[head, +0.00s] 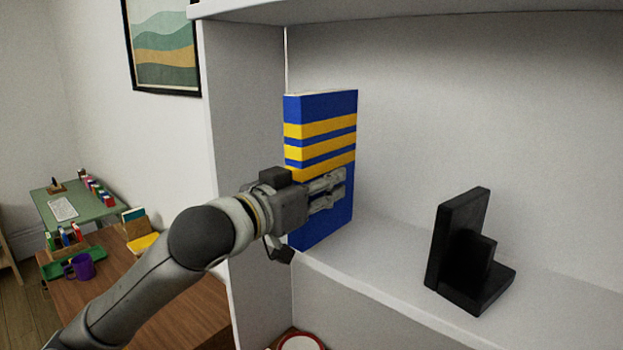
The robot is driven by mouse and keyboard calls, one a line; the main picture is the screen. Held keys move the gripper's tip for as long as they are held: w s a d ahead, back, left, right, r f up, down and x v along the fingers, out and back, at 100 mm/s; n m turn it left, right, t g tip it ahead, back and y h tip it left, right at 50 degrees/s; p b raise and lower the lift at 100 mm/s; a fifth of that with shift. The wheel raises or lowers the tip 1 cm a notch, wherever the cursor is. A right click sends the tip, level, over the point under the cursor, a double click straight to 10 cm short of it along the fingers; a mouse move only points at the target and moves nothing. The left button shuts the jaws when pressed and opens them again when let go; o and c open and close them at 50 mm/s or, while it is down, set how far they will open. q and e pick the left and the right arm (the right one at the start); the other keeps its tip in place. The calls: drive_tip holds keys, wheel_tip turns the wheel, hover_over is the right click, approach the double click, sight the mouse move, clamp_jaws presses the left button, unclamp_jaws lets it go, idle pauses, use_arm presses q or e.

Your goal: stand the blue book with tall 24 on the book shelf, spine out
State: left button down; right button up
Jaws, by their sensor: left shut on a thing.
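The blue book (338,205) with yellow bands stands upright at the left end of the white shelf (375,258), close to the shelf's left side wall. Its banded narrow face and one broad face show. No number can be read on it. My left gripper (326,190) is shut on the book at its lower half, with its fingers along the broad face. The book's bottom edge is at about the level of the shelf board; I cannot tell whether it touches. My right gripper is not in view.
A black bookend (462,250) stands on the shelf to the right, with free board between it and the book. Below left are a brown table (150,300) with a purple mug (80,267) and a green table (80,212) with small items. A framed picture (163,45) hangs on the wall.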

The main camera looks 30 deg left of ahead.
use_arm(q)
drive_tip(key=shift+w+d+p, duration=0.15)
drive_tip(key=shift+w+p, duration=0.1)
drive_tip(key=shift+w, duration=0.85)
drive_tip(key=shift+w+d+p, duration=0.15)
drive_tip(key=shift+w+p, duration=0.05)
drive_tip(key=shift+w, duration=0.9)
drive_tip(key=shift+s+f+b, duration=0.1)
drive_tip(key=shift+f+b, duration=0.3)
drive_tip(key=shift+f, duration=0.15)
drive_tip(key=c, duration=1)
unclamp_jaws()
drive_tip(key=shift+s, duration=0.1)
drive_tip(key=shift+f, duration=0.25)
drive_tip(key=shift+s+a+r, duration=0.1)
drive_tip(key=shift+s+a, duration=0.05)
drive_tip(key=shift+s, duration=1.05)
drive_tip(key=shift+s+a+r, duration=0.1)
drive_tip(key=shift+s+a, duration=0.1)
drive_tip(key=shift+s, duration=1.05)
drive_tip(key=shift+s+a, duration=0.15)
drive_tip(key=shift+s, duration=1.05)
